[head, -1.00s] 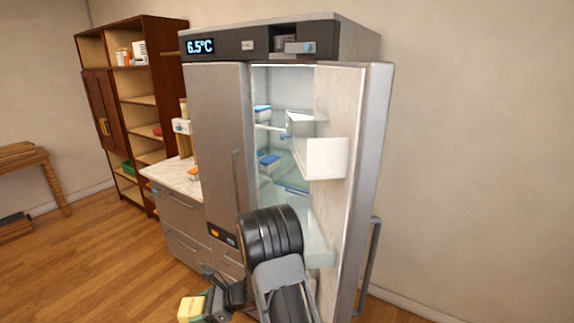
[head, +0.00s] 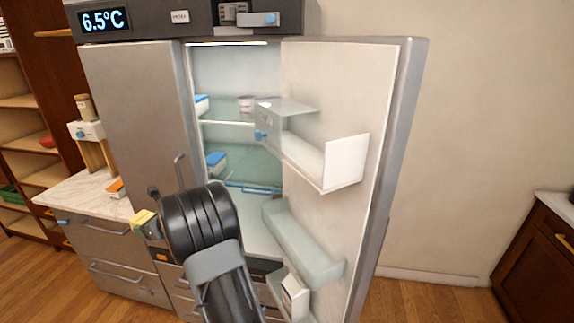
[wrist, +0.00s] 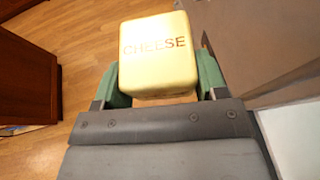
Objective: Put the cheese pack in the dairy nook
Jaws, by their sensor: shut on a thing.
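The pale yellow cheese pack (wrist: 158,60), marked CHEESE, is held between the two green fingers of my gripper (wrist: 162,84) in the wrist view. In the head view the cheese pack (head: 143,220) shows left of my dark arm, in front of the fridge's closed left door; the arm partly hides the gripper. The fridge's right door (head: 385,150) stands open. High on its inner side is a small compartment with a clear cover (head: 288,107) and a blue knob, which looks like the dairy nook. The cheese is well apart from it, lower and to the left.
A marble counter (head: 90,205) is at left, a cabinet (head: 545,245) at right.

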